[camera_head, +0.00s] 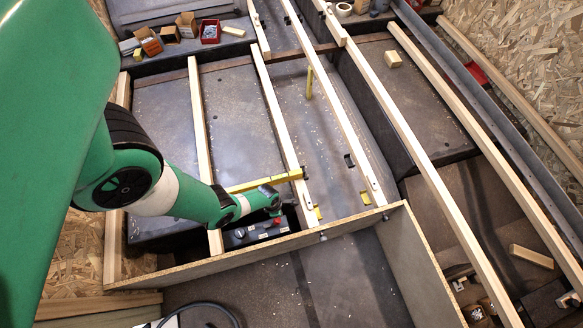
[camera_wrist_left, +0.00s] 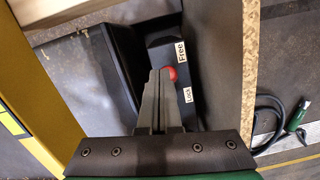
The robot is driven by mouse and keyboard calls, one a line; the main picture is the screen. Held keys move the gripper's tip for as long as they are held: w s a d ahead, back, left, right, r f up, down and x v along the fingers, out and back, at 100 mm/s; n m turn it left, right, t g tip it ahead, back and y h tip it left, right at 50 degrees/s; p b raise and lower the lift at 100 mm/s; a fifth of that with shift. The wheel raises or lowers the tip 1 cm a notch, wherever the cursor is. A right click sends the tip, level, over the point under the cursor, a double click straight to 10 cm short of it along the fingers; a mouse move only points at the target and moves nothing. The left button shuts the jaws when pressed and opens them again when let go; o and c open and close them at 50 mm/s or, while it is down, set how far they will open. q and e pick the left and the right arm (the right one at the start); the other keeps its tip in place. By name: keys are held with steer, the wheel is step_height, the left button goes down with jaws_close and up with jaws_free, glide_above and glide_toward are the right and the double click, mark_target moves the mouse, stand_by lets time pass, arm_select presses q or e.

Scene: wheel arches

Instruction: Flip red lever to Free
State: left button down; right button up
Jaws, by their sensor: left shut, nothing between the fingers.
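The red lever's round knob (camera_wrist_left: 171,73) shows in the left wrist view on a dark box (camera_wrist_left: 165,42). A white "Free" label (camera_wrist_left: 181,51) lies beyond the knob, and a second white label (camera_wrist_left: 187,95), apparently "Lock", lies nearer. The knob appears between the two labels. My left gripper (camera_wrist_left: 160,71) is shut and empty, its tips right beside the knob and partly covering it. I cannot tell whether they touch. In the head view the dark box (camera_head: 253,232) sits beneath my left gripper (camera_head: 275,211). My right gripper is not in view.
A yellow bar (camera_head: 262,182) runs just behind my left gripper. A wooden slat (camera_head: 200,130) and a chipboard wall (camera_head: 200,268) stand close to the box. In the wrist view a chipboard edge (camera_wrist_left: 248,70) rises at right, with a black cable (camera_wrist_left: 268,120) beyond.

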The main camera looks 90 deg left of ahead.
arm_select(q)
steer(key=r+p, duration=0.2)
steer(key=r, duration=0.1)
steer(key=w+r+p, duration=0.1)
steer(key=shift+a+r, duration=0.3)
steer(key=shift+r, duration=0.1)
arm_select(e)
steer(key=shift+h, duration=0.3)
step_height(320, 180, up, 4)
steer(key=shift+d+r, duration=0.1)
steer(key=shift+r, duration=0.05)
